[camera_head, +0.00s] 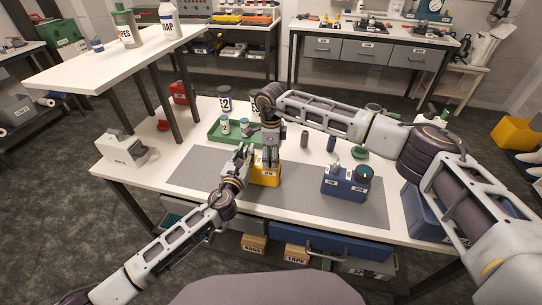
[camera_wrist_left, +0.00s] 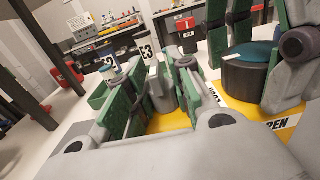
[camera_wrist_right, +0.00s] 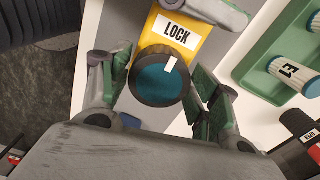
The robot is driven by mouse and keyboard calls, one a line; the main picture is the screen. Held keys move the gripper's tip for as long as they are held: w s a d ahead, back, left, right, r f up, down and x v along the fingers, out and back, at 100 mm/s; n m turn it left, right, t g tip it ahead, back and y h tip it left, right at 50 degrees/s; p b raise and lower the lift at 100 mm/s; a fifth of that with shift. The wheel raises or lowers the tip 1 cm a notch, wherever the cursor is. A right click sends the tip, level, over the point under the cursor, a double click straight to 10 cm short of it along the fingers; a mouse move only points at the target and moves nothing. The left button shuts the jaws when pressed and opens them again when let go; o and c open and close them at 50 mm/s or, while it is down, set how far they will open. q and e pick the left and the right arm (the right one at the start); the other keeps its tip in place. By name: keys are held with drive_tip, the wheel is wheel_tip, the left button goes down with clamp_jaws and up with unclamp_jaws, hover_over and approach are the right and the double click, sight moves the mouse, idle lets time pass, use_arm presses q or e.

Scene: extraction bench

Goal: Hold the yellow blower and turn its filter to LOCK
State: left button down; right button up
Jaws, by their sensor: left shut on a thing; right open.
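The yellow blower (camera_head: 265,176) stands on the grey mat in front of me. My left gripper (camera_head: 243,157) is shut on a grey post-like part of it (camera_wrist_left: 160,92), seen in the left wrist view. The blower's filter (camera_wrist_right: 160,78) is dark and round with a teal top and a white mark. In the right wrist view the mark points up and slightly right, towards the LOCK label (camera_wrist_right: 177,32). My right gripper (camera_wrist_right: 162,92) is open, one finger on each side of the filter; contact is unclear. The OPEN label (camera_wrist_left: 280,124) is partly hidden in the left wrist view.
A blue unit (camera_head: 345,184) with a teal-topped round part stands right of the blower. A green tray (camera_head: 222,138) with small canisters lies behind. A white device (camera_head: 122,150) is at the bench's left. The grey mat (camera_head: 200,170) is mostly clear.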

use_arm(q)
drive_tip(key=shift+a, duration=0.1)
use_arm(e)
wheel_tip(320, 180, up, 12)
idle(0.7)
use_arm(q)
drive_tip(key=c, duration=1.2)
unclamp_jaws()
drive_tip(key=shift+o, duration=0.2)
drive_tip(key=shift+s, duration=0.15)
drive_tip(key=v, duration=1.1)
drive_tip(key=shift+s, duration=0.3)
drive_tip(key=shift+a, duration=0.15)
